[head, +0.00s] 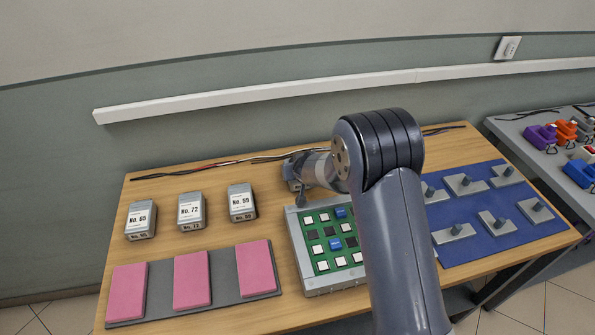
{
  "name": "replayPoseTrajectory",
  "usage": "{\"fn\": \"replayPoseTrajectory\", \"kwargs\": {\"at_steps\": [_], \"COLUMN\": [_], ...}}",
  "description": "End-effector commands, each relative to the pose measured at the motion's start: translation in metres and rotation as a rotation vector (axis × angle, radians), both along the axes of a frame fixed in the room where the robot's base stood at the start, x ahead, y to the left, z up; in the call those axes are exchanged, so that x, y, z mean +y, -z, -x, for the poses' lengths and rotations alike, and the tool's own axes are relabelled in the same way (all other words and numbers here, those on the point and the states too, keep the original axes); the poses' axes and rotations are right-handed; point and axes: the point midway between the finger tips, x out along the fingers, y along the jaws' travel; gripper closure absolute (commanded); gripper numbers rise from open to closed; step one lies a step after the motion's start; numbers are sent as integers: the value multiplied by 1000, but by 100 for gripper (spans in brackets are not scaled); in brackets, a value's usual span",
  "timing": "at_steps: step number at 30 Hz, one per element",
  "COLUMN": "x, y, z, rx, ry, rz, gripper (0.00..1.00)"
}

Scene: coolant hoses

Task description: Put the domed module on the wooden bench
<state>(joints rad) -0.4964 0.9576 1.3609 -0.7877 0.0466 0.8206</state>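The wooden bench (190,240) fills the middle of the head view. I cannot pick out the domed module with certainty; it may be hidden behind my arm or be one of the small pieces at the right edge. My arm rises from the bottom and bends over the bench. Its far end points away to the back, above the rear of the green-faced panel. My gripper's fingers are hidden or too unclear there, so I cannot tell whether they hold anything.
Grey numbered boxes (191,211) and pink blocks (192,280) on a dark strip stand left. A green-faced panel (317,240) is central. A blue mat (478,248) with knobbed grey plates lies right. A grey table (520,128) beyond holds purple (540,137), orange and blue pieces. Cables run behind.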

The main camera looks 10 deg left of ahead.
Motion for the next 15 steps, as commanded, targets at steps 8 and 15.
{"fn": "replayPoseTrajectory", "kwargs": {"at_steps": [8,15], "x": [-1,-2], "y": [14,17], "z": [2,4], "rx": [8,14], "ry": [-1,-1], "rz": [6,10], "gripper": [82,24]}}
